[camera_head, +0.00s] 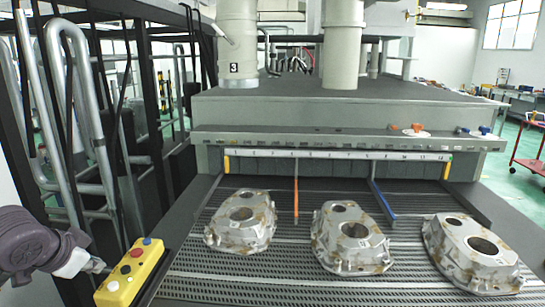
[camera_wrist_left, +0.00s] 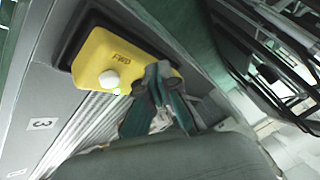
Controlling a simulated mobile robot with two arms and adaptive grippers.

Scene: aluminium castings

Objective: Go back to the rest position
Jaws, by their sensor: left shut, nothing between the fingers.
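My left gripper (camera_head: 99,267) comes in from the left in the head view, with its tip close to a yellow button box (camera_head: 132,274). The box has dark, red, blue and other buttons on top. In the left wrist view the fingertips of my left gripper (camera_wrist_left: 158,72) are together, with nothing between them, in front of the yellow box (camera_wrist_left: 115,62). I cannot tell whether the fingertips touch the box. My right gripper is in neither view.
Three aluminium castings, left (camera_head: 240,221), middle (camera_head: 350,238) and right (camera_head: 473,252), lie on a slatted conveyor (camera_head: 290,270) before a grey machine (camera_head: 330,110). Metal railings (camera_head: 90,120) stand at the left. A red cart (camera_head: 528,160) stands far right.

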